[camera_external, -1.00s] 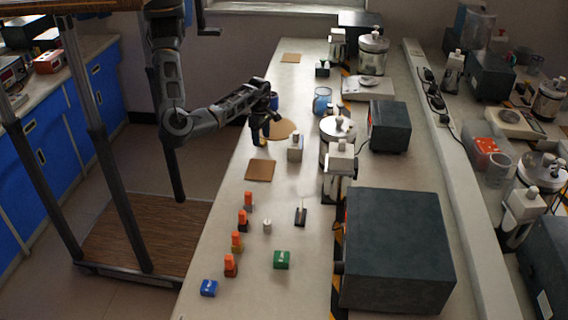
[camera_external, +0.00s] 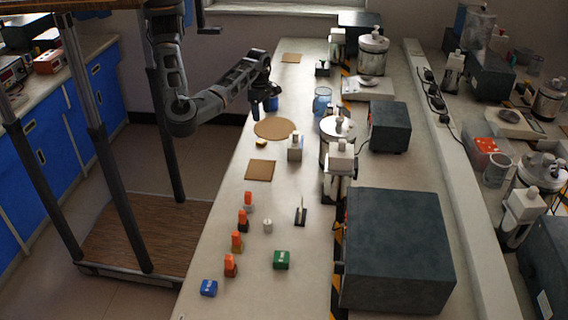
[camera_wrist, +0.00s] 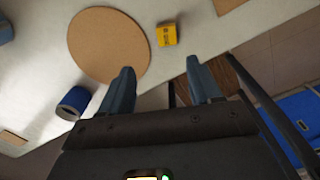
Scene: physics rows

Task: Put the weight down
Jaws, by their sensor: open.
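A small yellow block with dark markings, which looks like the weight, lies on the bench (camera_external: 225,240) near its left edge. It shows in the external view (camera_external: 261,143) and in the wrist view (camera_wrist: 167,34). It sits just beside the round cork mat (camera_external: 275,128), off its rim; the mat also shows in the wrist view (camera_wrist: 108,45). My gripper (camera_external: 263,108) is open and empty, apart from the block and farther up the bench. Its two fingers (camera_wrist: 162,82) stand spread in the wrist view, with nothing between them.
A blue cup (camera_wrist: 73,103) is close to my gripper. A square cork mat (camera_external: 261,170) lies nearer the camera, and another (camera_external: 291,58) at the far end. Several orange-topped pieces (camera_external: 237,241) line the near left edge.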

